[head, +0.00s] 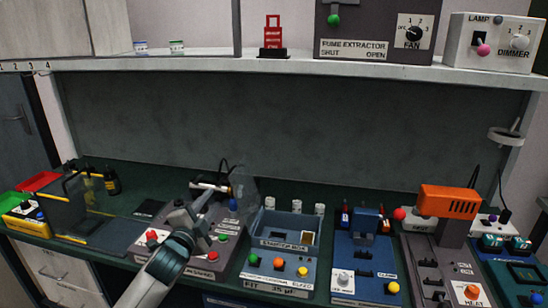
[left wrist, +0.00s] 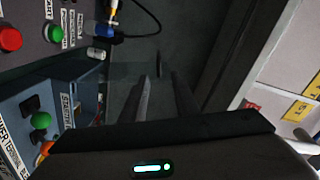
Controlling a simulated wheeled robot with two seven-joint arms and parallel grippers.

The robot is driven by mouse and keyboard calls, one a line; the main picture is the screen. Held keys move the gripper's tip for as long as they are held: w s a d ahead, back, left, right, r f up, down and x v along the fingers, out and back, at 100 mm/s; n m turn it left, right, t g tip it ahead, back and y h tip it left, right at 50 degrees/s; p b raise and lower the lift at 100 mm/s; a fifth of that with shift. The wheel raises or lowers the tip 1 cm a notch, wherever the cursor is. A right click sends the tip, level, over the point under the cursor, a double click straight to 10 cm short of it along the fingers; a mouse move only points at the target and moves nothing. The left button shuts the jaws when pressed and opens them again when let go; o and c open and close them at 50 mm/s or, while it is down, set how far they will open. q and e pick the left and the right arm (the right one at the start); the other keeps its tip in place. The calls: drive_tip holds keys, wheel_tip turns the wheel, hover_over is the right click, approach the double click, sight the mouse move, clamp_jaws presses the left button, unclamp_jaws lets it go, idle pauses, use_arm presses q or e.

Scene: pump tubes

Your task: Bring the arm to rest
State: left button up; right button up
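My left arm (head: 166,262) comes in from the bottom of the head view, left of the middle. My left gripper (head: 225,192) reaches over the panel of the pump station, above the bench. In the left wrist view the two dark fingers of my left gripper (left wrist: 161,88) stand apart with nothing visible between them. A clear round disc (head: 243,187) shows near the fingertips in the head view; I cannot tell whether they touch it. My right gripper is in neither view.
A blue box station (head: 290,238) stands to the right of my left arm. An orange-topped heating unit (head: 449,201) is farther right. A shelf (head: 290,66) with control boxes runs above the bench. Open dark bench (head: 150,185) lies left of the pump station.

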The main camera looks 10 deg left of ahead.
use_arm(q)
drive_tip(key=s+d+f+n+g+y, duration=0.1)
drive_tip(key=s+d+f+n+g, duration=0.15)
drive_tip(key=s+f, duration=0.8)
drive_tip(key=s+d+f+n+g, duration=0.2)
drive_tip(key=s+f+n+g, duration=0.2)
drive_tip(key=s+f, duration=0.6)
drive_tip(key=s+d+f+n+g, duration=0.1)
drive_tip(key=s+f+n+g, duration=0.15)
drive_tip(key=s, duration=0.65)
drive_tip(key=s+d+f+n+g, duration=0.1)
drive_tip(key=s+d+f+g, duration=0.2)
drive_tip(key=s, duration=0.6)
drive_tip(key=s+f+n+g, duration=0.2)
drive_tip(key=s+f, duration=0.2)
drive_tip(key=s, duration=0.6)
wheel_tip(320, 180, down, 28)
drive_tip(key=g, duration=0.2)
drive_tip(key=s+a+f+g+b, duration=0.1)
drive_tip(key=s+a+f, duration=0.1)
drive_tip(key=s+f, duration=1.6)
drive_tip(key=shift+s+a+f+m, duration=0.3)
drive_tip(key=shift+s+a+f, duration=0.1)
drive_tip(key=shift+s, duration=0.2)
